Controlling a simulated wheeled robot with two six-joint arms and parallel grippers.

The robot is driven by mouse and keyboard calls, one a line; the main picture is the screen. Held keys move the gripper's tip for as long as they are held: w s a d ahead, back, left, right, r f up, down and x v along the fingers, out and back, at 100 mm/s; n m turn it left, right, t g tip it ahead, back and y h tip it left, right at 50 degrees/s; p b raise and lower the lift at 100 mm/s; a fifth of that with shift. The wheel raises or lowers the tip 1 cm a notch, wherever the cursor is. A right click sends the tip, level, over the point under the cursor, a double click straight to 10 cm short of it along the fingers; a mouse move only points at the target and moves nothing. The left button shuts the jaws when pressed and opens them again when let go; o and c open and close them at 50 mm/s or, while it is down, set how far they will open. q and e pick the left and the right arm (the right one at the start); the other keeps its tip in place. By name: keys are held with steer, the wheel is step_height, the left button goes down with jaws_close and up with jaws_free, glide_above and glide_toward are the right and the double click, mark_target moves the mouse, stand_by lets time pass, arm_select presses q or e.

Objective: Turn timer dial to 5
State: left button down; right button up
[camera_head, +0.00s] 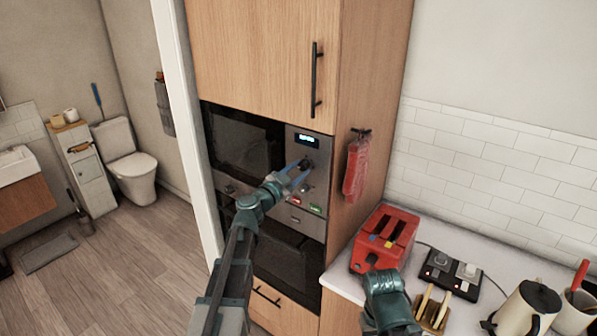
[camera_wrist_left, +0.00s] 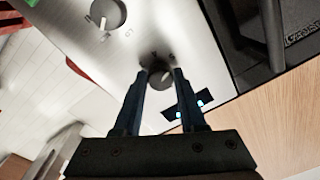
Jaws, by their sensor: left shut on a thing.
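The microwave's control panel (camera_head: 318,148) is steel, with a small lit display (camera_head: 307,140) at its top. The display also shows in the left wrist view (camera_wrist_left: 187,106). Below it is the upper round dial (camera_wrist_left: 160,76). My left gripper (camera_head: 302,165) reaches the panel, and its two blue fingers sit on either side of this dial, shut on it. The wrist view shows the fingertips (camera_wrist_left: 160,72) at the dial's sides. A lower dial (camera_wrist_left: 108,14) with printed marks stands apart from the fingers. The dial's exact setting is too small to read.
A red toaster (camera_head: 385,240) stands on the counter at right, behind my right arm. A dark control box (camera_head: 448,272), a kettle (camera_head: 525,308) and a utensil pot stand further right. A red oven mitt (camera_head: 356,168) hangs on the cabinet side, near the panel.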

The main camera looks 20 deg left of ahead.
arm_select(q)
steer(key=shift+m, duration=0.4)
steer(key=shift+c, duration=2.4)
jaws_free()
steer(key=v, duration=1.3)
steer(key=shift+s+a+b, duration=0.15)
steer(key=shift+s+b, duration=0.2)
steer(key=shift+s, duration=0.05)
